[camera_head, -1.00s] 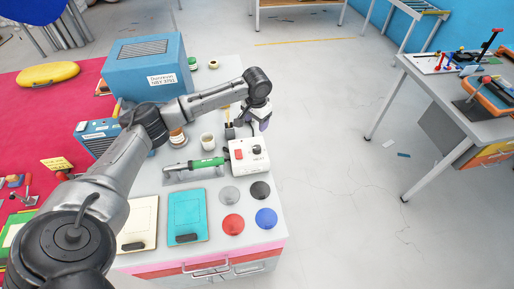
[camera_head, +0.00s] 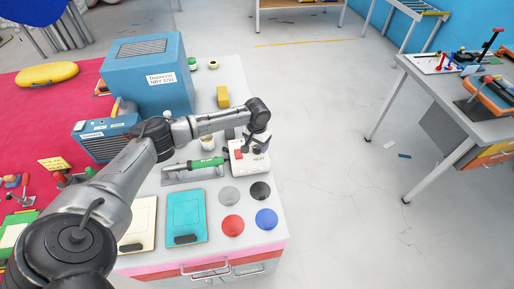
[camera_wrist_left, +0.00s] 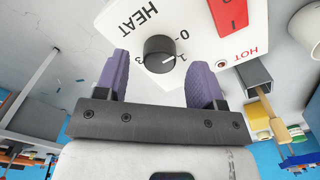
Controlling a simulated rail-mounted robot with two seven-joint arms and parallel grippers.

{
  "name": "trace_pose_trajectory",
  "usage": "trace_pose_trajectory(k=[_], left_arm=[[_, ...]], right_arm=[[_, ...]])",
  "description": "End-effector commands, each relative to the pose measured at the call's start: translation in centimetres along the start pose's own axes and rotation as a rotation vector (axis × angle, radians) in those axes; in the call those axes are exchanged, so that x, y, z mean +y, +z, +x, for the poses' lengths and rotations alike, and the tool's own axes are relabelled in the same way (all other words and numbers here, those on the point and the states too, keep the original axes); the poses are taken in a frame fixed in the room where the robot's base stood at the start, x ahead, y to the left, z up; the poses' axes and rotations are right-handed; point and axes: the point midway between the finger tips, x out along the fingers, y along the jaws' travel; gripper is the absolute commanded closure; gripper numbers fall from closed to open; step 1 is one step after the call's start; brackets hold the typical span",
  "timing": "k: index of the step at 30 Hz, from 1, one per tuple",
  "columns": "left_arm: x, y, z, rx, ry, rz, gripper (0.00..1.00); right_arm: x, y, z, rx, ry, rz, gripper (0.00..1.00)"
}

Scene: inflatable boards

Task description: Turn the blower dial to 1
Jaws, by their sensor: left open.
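The white control box (camera_head: 237,168) stands near the right edge of the bench, beside a green-handled tool (camera_head: 205,163). In the left wrist view the box face (camera_wrist_left: 250,40) shows HEAT and HOT lettering, a red switch (camera_wrist_left: 229,14) and a round black dial (camera_wrist_left: 159,53). A light mark on the dial lies toward its right side, near the printed numbers; I cannot tell its exact setting. My left gripper (camera_wrist_left: 160,68) is open, its purple fingers apart, with the dial between and just beyond their tips. In the head view my left gripper (camera_head: 255,145) partly covers the box.
A blue machine (camera_head: 140,80), a yellow block (camera_head: 222,96) and a cup stand behind on the bench. Coloured discs (camera_head: 233,225) and a teal clipboard (camera_head: 186,215) lie in front of the box. Open floor (camera_head: 330,190) lies to the right.

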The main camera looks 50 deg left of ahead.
Motion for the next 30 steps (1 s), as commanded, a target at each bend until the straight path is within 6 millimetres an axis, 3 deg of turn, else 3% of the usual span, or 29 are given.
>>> trace_pose_trajectory(k=[6,18,30], left_arm=[[0.0,0.0,1.7,0.000,0.000,0.001,0.38],[0.0,0.0,2.0,0.001,0.000,0.002,0.38],[0.0,0.0,2.0,0.001,0.000,0.001,0.76]], right_arm=[[-0.1,0.1,0.3,0.000,-0.002,0.002,0.57],[-0.3,0.1,0.3,0.001,-0.007,0.009,0.57],[-0.2,0.1,0.3,0.000,-0.006,0.008,0.57]])
